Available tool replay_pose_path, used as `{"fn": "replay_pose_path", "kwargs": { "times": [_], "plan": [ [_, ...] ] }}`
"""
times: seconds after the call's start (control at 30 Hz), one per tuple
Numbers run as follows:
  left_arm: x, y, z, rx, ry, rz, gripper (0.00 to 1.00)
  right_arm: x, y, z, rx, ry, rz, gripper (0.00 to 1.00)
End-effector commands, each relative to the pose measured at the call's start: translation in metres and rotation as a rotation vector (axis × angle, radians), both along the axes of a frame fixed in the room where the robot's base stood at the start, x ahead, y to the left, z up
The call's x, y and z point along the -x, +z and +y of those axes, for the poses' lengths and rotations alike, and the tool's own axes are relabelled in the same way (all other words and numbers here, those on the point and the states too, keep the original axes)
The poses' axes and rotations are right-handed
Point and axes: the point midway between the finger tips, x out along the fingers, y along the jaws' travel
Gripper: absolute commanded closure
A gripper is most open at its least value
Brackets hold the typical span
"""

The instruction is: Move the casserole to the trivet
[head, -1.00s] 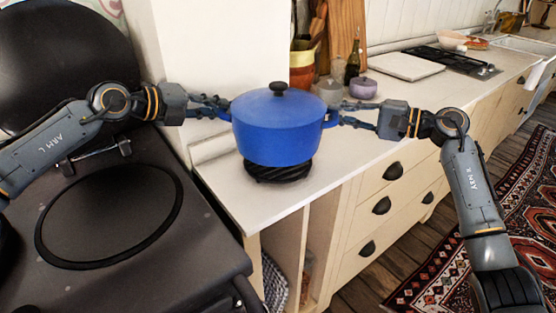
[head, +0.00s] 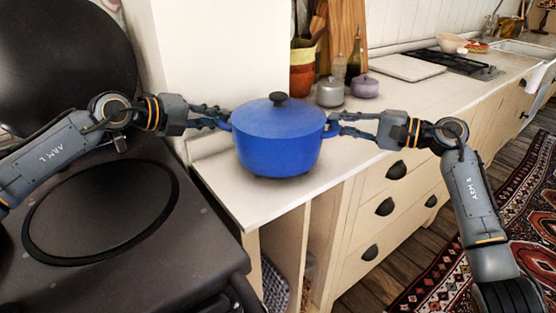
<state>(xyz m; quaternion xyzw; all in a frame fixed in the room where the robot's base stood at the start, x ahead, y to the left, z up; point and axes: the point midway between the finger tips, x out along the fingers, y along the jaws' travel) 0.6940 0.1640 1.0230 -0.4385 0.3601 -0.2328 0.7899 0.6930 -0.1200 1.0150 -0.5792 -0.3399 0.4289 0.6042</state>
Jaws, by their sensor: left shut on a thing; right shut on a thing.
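The blue casserole (head: 277,145), with its lid on and a dark knob, is upright over the near end of the pale counter. My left gripper (head: 224,121) is shut on its left handle. My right gripper (head: 334,126) is shut on its right handle. The black trivet is hidden under the casserole, with only a dark band showing at the pot's base. I cannot tell whether the casserole touches it.
The black stove (head: 100,210) with a round hotplate is at the left, its lid raised. A grey pot (head: 330,93) and a purple pot (head: 365,87) stand behind on the counter (head: 240,205). Drawers are below it, and a patterned rug (head: 520,200) lies at the right.

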Motion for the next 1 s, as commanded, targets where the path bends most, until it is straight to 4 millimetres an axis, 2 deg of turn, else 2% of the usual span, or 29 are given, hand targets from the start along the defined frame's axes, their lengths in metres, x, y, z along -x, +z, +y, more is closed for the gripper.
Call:
{"fn": "replay_pose_path", "kwargs": {
  "times": [0.03, 0.07, 0.1, 0.2, 0.57, 0.67, 1.0],
  "plan": [
    [-0.002, 0.007, 0.001, 0.010, 0.005, -0.022, 1.00, 0.000, 0.004, -0.001, -0.011, -0.003, -0.009, 1.00],
    [-0.002, 0.005, 0.001, 0.010, 0.005, -0.022, 1.00, 0.000, 0.002, -0.001, -0.011, -0.003, -0.009, 1.00],
    [-0.001, -0.004, 0.002, -0.001, 0.003, -0.005, 0.82, 0.000, -0.005, -0.001, 0.000, -0.002, 0.004, 0.82],
    [-0.001, -0.003, 0.001, 0.000, 0.002, -0.004, 0.63, 0.000, -0.004, -0.001, 0.000, -0.001, 0.003, 0.63],
    [0.002, -0.002, 0.003, 0.000, 0.002, -0.001, 0.63, 0.000, -0.004, 0.000, 0.000, 0.000, 0.001, 0.63],
    [0.009, 0.002, 0.012, 0.000, 0.003, -0.002, 0.63, 0.000, -0.004, 0.000, 0.000, 0.000, 0.001, 0.63],
    [0.054, 0.028, 0.060, -0.001, 0.005, -0.003, 0.63, 0.000, -0.004, 0.000, 0.000, 0.000, 0.000, 0.63]
  ]
}}
